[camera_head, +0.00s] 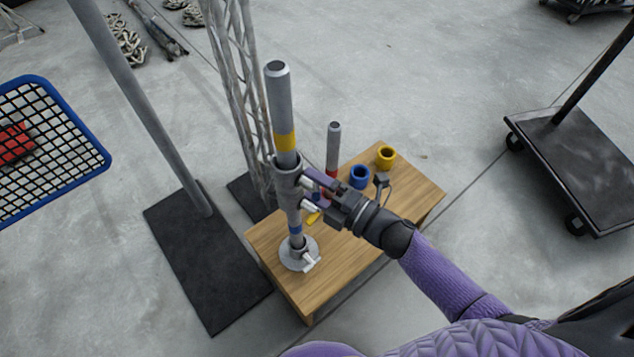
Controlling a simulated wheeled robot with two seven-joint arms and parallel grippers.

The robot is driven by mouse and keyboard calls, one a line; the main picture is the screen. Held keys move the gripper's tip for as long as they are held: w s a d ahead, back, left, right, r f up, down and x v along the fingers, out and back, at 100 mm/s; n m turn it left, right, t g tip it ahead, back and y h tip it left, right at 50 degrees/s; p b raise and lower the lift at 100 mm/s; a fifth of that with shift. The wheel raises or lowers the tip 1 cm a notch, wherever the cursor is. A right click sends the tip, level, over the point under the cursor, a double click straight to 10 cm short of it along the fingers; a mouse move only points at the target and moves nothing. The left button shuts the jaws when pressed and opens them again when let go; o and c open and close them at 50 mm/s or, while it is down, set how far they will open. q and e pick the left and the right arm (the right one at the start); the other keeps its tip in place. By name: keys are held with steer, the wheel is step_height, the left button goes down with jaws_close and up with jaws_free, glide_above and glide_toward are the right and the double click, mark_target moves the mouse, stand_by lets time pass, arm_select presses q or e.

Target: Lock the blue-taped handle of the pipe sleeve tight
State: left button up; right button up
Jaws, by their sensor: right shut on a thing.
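The grey pipe sleeve (288,185) sits around an upright metal pipe (279,100) on the table. Short grey handles stick out from the sleeve's right side, an upper one (306,183) and a lower one (308,206). My right gripper (314,193) comes in from the right at these handles and is shut on a sleeve handle. Its fingers partly hide the handles. A small blue patch shows by the fingers, but I cannot tell for sure which handle has the tape. My left gripper is not in view.
The pipe has a yellow band and stands in a round base (299,256) on the wooden table (345,262). A shorter pipe (333,145), a blue ring (359,177) and a yellow ring (386,157) stand behind my gripper. A truss (240,90) rises close behind.

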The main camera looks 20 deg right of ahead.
steer(key=m+p, duration=0.1)
steer(key=m, duration=0.3)
steer(key=shift+m, duration=0.3)
steer(key=shift+m+p, duration=0.4)
steer(key=shift+m, duration=1.5)
steer(key=m+p, duration=0.1)
steer(key=m, duration=0.2)
steer(key=shift+m, duration=1.2)
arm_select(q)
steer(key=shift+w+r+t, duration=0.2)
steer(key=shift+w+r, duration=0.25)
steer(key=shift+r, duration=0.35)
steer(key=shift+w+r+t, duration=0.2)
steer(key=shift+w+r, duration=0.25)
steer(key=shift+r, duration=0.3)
arm_select(e)
steer(key=shift+m, duration=0.8)
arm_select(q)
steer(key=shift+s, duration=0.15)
